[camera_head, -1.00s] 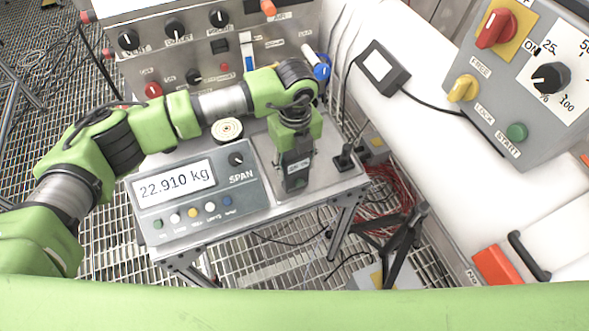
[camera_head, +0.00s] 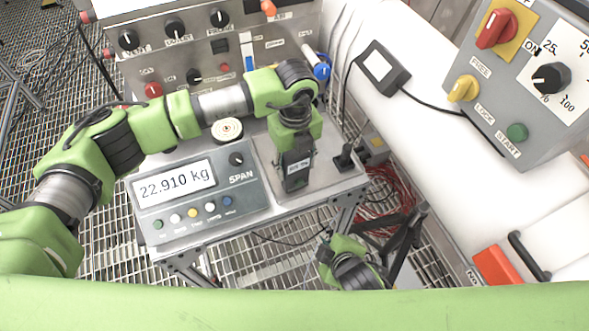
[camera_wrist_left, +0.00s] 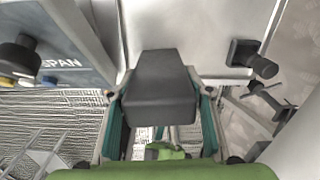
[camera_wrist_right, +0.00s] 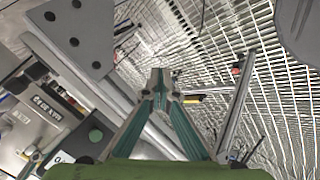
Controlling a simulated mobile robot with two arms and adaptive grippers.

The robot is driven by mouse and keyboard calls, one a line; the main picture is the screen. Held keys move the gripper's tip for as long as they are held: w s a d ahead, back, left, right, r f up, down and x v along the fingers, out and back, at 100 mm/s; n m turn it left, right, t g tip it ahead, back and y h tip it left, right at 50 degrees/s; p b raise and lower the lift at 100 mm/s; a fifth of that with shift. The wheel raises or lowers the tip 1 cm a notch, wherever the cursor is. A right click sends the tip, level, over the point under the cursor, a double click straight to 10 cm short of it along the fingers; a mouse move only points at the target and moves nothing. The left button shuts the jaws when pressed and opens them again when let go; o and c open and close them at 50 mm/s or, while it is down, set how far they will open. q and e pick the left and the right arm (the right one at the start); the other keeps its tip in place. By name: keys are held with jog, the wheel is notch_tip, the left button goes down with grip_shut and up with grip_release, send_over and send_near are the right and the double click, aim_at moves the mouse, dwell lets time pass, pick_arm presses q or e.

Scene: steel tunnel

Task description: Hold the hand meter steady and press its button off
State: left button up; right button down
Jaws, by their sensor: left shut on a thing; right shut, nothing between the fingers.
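The dark hand meter (camera_head: 297,172) stands near the front edge of the steel table, with a small pale display facing me. My left gripper (camera_head: 296,152) is above it and shut on it. In the left wrist view the black body of the hand meter (camera_wrist_left: 164,92) sits between my fingers. I cannot make out its button. My right gripper (camera_head: 326,240) is low in front of the table, below and to the right of the meter, apart from it. In the right wrist view my right gripper (camera_wrist_right: 160,84) is shut and empty.
A scale display box (camera_head: 195,190) reading 22.910 kg stands left of the meter. A black lever switch (camera_head: 346,158) is close on the right. A dark tripod (camera_head: 402,240) and red cables (camera_head: 385,195) are beside the table. A grey control panel (camera_head: 520,85) is at the right.

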notch_tip(320, 180, up, 10)
jog(key=a+n+t, duration=0.1)
jog(key=shift+y, duration=0.3)
jog(key=shift+w+a, duration=0.7)
jog(key=shift+w, duration=0.7)
jog(key=shift+w+a, duration=0.7)
jog(key=shift+w, duration=0.65)
jog(key=shift+w+a, duration=0.7)
jog(key=shift+w, duration=0.7)
jog(key=shift+w+a, duration=0.2)
jog(key=shift+w, duration=0.15)
jog(key=shift+s+d+r, duration=0.1)
jog(key=shift+s+d, duration=0.05)
jog(key=shift+s, duration=0.25)
jog(key=s+d, duration=0.2)
jog(key=s, duration=0.3)
jog(key=shift+s+d, duration=0.15)
jog(key=shift+d, duration=0.25)
